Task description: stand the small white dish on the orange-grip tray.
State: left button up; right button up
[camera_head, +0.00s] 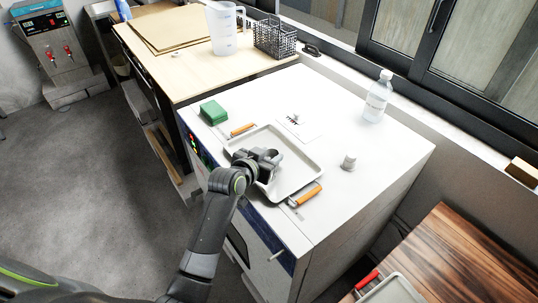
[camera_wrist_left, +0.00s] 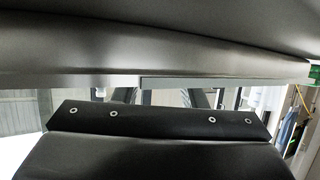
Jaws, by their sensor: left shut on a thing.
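The orange-grip tray (camera_head: 309,163) is a shallow pale tray on the white top of the oven, with an orange grip (camera_head: 242,129) at its far left and another (camera_head: 305,195) at its near right. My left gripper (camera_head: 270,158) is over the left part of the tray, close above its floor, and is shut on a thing. That thing, apparently the small white dish, is almost wholly hidden by the jaws, and I cannot tell whether it touches the tray. The left wrist view shows mostly dark gripper parts and no clear dish. My right gripper is not in view.
On the oven top are a green block (camera_head: 213,112), a white card (camera_head: 298,125), a clear bottle (camera_head: 378,97) and a small grey object (camera_head: 349,162). A red-grip tray (camera_head: 393,290) lies on the wooden table (camera_head: 455,255).

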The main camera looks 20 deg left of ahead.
pick_arm(q)
jog(key=shift+f, duration=0.15)
jog(key=o, duration=1)
jog(key=shift+c, duration=0.2)
jog(key=shift+r, duration=0.2)
jog(key=b+v, duration=0.1)
jog(key=v, duration=1.1)
